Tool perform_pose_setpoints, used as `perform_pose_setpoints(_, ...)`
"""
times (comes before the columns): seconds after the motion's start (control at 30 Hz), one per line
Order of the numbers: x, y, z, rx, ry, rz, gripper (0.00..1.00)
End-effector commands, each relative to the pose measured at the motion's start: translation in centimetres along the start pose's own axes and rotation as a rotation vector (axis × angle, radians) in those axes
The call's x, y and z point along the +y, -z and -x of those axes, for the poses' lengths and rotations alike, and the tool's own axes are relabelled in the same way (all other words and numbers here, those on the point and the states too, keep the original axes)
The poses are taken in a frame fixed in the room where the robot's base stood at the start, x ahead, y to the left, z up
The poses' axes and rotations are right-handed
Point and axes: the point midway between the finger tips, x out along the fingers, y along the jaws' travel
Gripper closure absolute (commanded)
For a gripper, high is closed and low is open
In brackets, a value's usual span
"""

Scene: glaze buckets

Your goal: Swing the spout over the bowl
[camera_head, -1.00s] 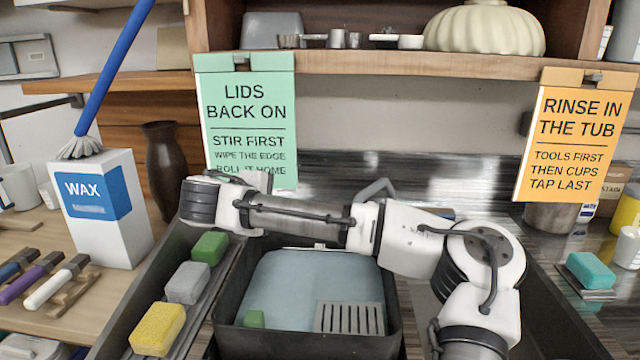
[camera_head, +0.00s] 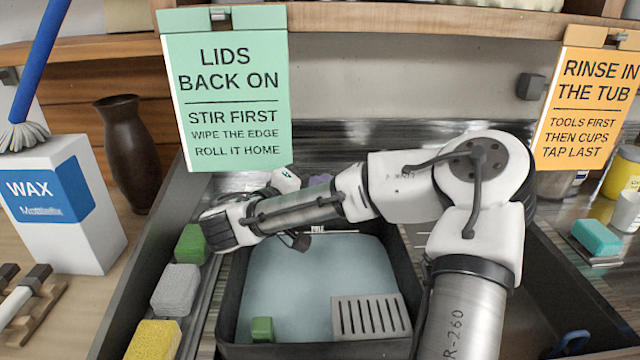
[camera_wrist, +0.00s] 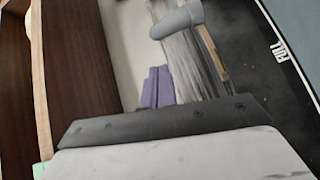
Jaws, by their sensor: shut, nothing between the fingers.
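The spout is a smooth grey rounded tube (camera_wrist: 178,21) near the top of the wrist view. In the head view my arm hides it. A dark rectangular bowl (camera_head: 232,300) with a pale blue inside sits in the sink. Its dark wall (camera_wrist: 262,75) with the word FULL seems to show at the right of the wrist view. My gripper (camera_head: 325,182) is behind my forearm in the head view, partly hidden. Its purple fingers (camera_wrist: 157,72) are together and empty, apart in the picture from the spout, which is above and slightly right of them.
Green (camera_head: 191,245), grey (camera_head: 175,290) and yellow (camera_head: 153,340) sponges line the sink's left ledge. A green block (camera_head: 262,329) and a slotted grey plate (camera_head: 371,317) are in the bowl. A green sign (camera_head: 228,90) and an orange sign (camera_head: 590,100) hang from the shelf.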

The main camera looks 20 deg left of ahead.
Motion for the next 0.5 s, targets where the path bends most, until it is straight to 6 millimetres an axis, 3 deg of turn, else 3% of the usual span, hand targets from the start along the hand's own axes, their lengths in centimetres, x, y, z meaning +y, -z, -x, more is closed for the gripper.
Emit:
perform_pose_setpoints(0.03,-0.8,-0.4,-1.1,-0.009,0.004,-0.005,1.0)
perform_pose_setpoints(0.1,0.2,-0.1,-1.6,-0.004,0.005,-0.002,1.0)
perform_pose_setpoints(0.5,0.3,0.0,-7.0,-0.003,-0.003,0.001,1.0)
